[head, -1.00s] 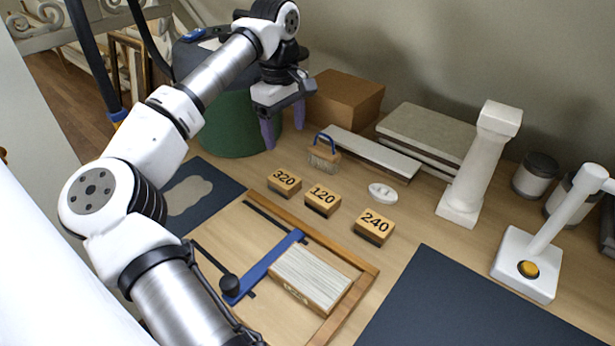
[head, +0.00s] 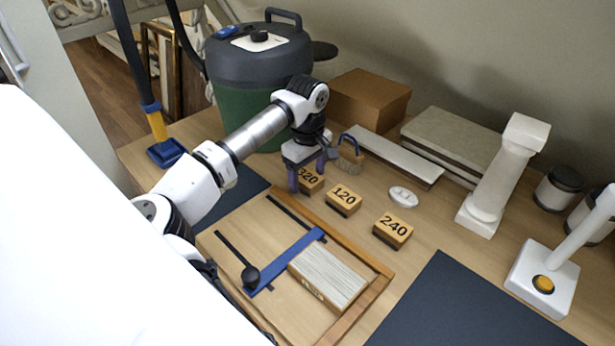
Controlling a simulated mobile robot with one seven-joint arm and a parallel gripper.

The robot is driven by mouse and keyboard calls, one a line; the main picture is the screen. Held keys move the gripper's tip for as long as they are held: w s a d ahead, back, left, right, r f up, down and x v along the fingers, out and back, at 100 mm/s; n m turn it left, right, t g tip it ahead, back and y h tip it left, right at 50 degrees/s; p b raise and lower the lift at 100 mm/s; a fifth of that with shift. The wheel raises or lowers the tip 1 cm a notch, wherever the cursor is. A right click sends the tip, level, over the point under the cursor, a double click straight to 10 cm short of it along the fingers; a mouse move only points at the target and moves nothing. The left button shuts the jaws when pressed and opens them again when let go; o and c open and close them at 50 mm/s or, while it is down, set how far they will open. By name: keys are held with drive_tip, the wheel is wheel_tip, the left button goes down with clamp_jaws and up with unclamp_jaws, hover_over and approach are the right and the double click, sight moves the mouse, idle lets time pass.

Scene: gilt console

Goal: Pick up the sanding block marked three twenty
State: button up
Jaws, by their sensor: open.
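The sanding block marked 320 (head: 312,181) lies on the wooden table, at the left end of a row of three blocks. My gripper (head: 308,181) is open and points down over it. Its purple fingers show at the block's left and upper right and hide part of it. I cannot tell whether they touch it. The block marked 120 (head: 343,200) lies just to the right, and the block marked 240 (head: 392,231) farther right and nearer.
A wooden frame with a blue bar (head: 287,262) lies in front. A green vacuum (head: 245,115) and cardboard box (head: 368,97) stand behind. A white oval piece (head: 403,196) and white column (head: 502,175) are to the right.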

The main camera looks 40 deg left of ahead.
sight(308, 176)
drive_tip(key=shift+f, duration=0.5)
drive_tip(key=c, duration=1.1)
drive_tip(key=shift+r, duration=0.15)
wheel_tip(308, 176, up, 20)
drive_tip(key=b, duration=0.2)
drive_tip(key=shift+b, duration=0.3)
drive_tip(key=o, duration=0.4)
drive_tip(key=shift+c, duration=1.3)
